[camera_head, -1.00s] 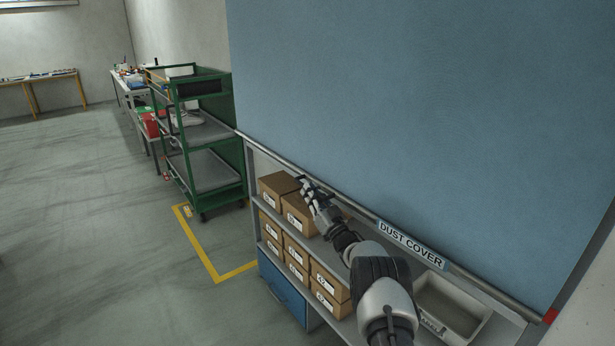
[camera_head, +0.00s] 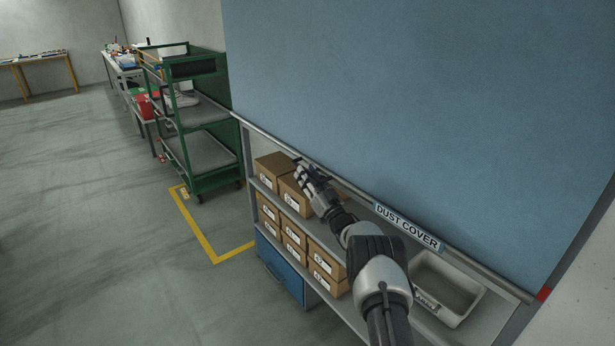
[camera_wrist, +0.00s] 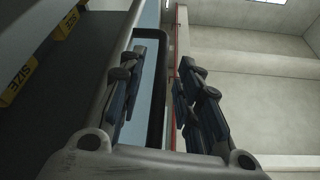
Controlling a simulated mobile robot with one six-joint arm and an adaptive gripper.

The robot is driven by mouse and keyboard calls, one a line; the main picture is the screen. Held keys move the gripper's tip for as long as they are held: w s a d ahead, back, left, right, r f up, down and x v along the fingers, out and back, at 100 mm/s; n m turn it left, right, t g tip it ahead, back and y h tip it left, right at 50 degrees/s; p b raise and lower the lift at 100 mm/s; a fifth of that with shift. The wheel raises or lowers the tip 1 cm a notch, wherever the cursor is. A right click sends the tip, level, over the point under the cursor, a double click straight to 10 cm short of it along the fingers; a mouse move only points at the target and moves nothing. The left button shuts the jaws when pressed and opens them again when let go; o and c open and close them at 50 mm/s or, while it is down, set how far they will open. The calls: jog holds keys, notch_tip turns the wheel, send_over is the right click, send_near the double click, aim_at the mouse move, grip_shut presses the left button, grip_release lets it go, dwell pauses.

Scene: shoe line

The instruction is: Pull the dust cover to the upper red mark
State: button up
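The dust cover (camera_head: 420,110) is a large blue sheet hanging in front of a shelf rack in the head view. A grey bar (camera_head: 350,187) with a "DUST COVER" label (camera_head: 407,227) runs along its lower edge, above the open shelves. A small red mark (camera_head: 543,294) shows by the bar's right end; no second mark is clear. My gripper (camera_head: 304,170) is at the bar, left of the label. In the wrist view my gripper (camera_wrist: 160,95) has its fingers apart, on either side of a dark loop (camera_wrist: 157,125) that looks like a handle. Contact cannot be told.
Cardboard boxes (camera_head: 292,240) fill the left shelves, above a blue drawer (camera_head: 279,270). A pale bin (camera_head: 424,297) stands on the right. A green trolley (camera_head: 205,157) stands left of the rack. The grey floor (camera_head: 90,200) is mostly clear.

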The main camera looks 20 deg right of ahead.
jog(key=shift+s, duration=0.15)
jog(key=v, duration=1.1)
jog(key=shift+s, duration=0.35)
jog(key=shift+d+f, duration=0.1)
jog(key=shift+f, duration=0.05)
